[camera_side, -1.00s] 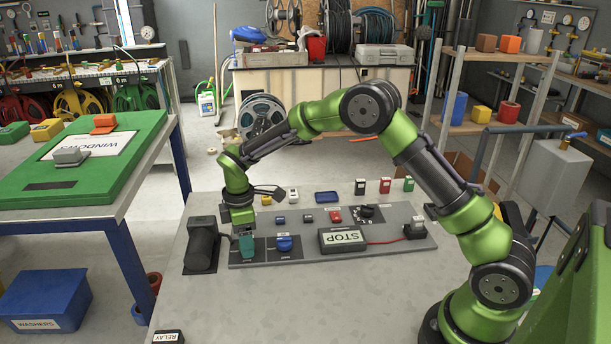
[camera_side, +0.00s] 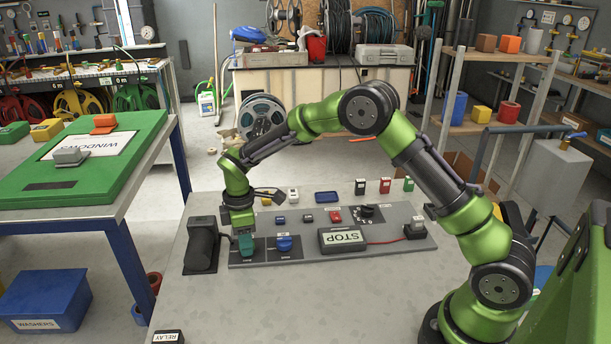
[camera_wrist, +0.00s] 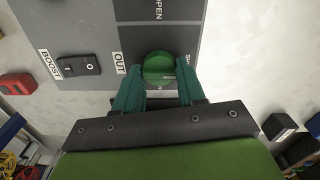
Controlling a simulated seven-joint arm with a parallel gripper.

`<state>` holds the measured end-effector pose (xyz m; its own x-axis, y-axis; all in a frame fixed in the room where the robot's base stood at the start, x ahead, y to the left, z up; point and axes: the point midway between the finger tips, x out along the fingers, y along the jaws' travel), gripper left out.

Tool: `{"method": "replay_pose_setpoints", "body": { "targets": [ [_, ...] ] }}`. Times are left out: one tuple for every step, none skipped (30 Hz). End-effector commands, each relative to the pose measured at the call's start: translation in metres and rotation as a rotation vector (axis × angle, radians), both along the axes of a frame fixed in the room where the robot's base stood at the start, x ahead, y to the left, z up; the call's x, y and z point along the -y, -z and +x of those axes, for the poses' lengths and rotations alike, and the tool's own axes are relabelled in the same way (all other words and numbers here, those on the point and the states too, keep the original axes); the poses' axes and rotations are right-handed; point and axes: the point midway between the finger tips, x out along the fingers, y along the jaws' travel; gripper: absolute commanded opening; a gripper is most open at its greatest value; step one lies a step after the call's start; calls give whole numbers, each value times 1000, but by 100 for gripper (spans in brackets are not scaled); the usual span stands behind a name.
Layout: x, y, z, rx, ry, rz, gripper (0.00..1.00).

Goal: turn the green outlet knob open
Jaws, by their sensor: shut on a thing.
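The green outlet knob (camera_wrist: 158,68) shows between my gripper's fingers in the wrist view, on a dark grey panel square. The word OUT is printed to its left, OPEN above, and a partly covered label starting with SH to its right. My gripper (camera_wrist: 159,84) has teal fingers, one on each side of the knob, shut on it. In the side view my gripper (camera_side: 246,246) points down at the left end of the panel (camera_side: 350,218). There the fingers hide most or all of the knob.
A blue knob (camera_side: 284,243) sits just right of my gripper. A STOP box (camera_side: 342,239) is farther right. Small switches and blocks line the panel's back. The table front is largely clear.

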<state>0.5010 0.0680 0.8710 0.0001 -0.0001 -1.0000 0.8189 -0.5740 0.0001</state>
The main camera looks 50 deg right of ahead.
Motion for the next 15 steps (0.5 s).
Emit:
{"method": "replay_pose_setpoints", "body": {
  "targets": [
    [0,0,0,0,16,0,9],
    [0,0,0,0,28,0,9],
    [0,0,0,0,45,0,9],
    [0,0,0,0,61,0,9],
    [0,0,0,0,78,0,9],
    [0,-1,0,0,104,0,9],
    [0,-1,0,0,124,0,9],
    [0,-1,0,0,146,0,9],
    [0,-1,0,0,178,0,9],
    [0,-1,0,0,203,0,9],
    [0,-1,0,0,229,0,9],
    [0,-1,0,0,266,0,9],
    [0,-1,0,0,295,0,9],
    [1,-1,0,0,324,0,9],
    [0,-1,1,0,362,0,9]
  ]
}}
